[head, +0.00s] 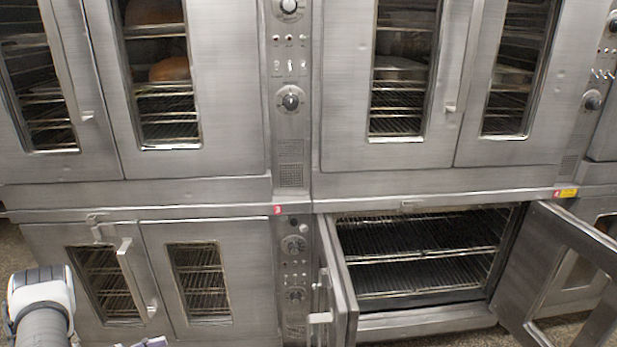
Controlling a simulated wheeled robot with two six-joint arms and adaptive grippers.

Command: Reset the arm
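Part of my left arm, a white and grey joint, rises at the lower left corner in front of the lower left oven. A small pale grey-purple piece (152,342) pokes up at the bottom edge to its right; I cannot tell what it is. I cannot make out my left gripper. My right arm and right gripper do not show.
The lower right oven (420,318) stands open, its racks (425,240) looking empty. Its left door (335,280) and right door (560,265) jut outward. The lower left oven (150,240) and upper ovens are shut. Bread (170,69) shows behind upper left glass.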

